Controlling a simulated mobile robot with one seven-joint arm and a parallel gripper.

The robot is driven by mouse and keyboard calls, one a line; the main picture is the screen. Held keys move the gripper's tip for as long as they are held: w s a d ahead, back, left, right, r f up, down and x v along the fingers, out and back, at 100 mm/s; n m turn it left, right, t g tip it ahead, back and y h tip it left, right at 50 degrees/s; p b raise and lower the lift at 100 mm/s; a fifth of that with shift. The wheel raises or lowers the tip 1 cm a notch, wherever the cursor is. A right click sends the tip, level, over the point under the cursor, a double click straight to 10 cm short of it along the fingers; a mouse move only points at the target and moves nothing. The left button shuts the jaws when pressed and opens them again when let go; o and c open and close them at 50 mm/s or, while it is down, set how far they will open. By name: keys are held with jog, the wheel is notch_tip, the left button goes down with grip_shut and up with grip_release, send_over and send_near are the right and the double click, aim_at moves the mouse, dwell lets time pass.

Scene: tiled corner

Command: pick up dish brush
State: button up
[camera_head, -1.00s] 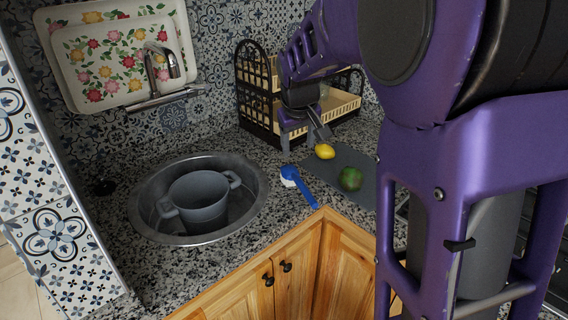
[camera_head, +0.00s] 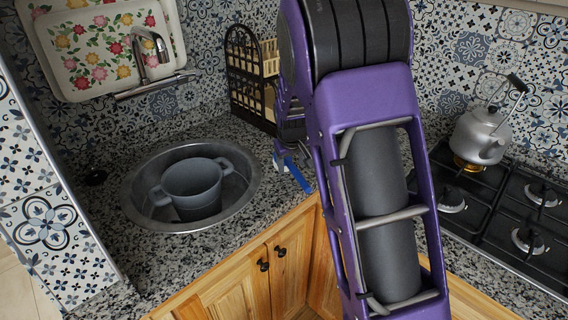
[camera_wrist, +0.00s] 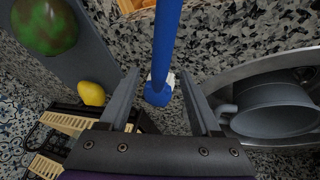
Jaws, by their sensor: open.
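The dish brush (camera_head: 298,174) has a blue handle and lies on the speckled counter to the right of the sink; my arm hides part of it in the head view. In the wrist view the brush (camera_wrist: 164,50) runs from the top edge down to its blue and white head, which lies in line with the gap between my fingers. My gripper (camera_wrist: 160,88) is open and empty, with one finger on each side of the brush head. In the head view my gripper (camera_head: 281,158) is mostly hidden by my arm, close to the brush.
A grey pot (camera_head: 192,188) sits in the round metal sink (camera_head: 245,201). The wrist view shows a lemon (camera_wrist: 91,93) and a green fruit (camera_wrist: 45,26) on a grey board (camera_wrist: 88,45). A dish rack (camera_head: 246,85) stands behind, and a kettle (camera_head: 481,136) stands on the stove.

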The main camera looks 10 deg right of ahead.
jog(key=shift+x, duration=0.9)
jog(key=shift+f+b, duration=0.2)
jog(key=shift+b, duration=0.1)
grip_shut()
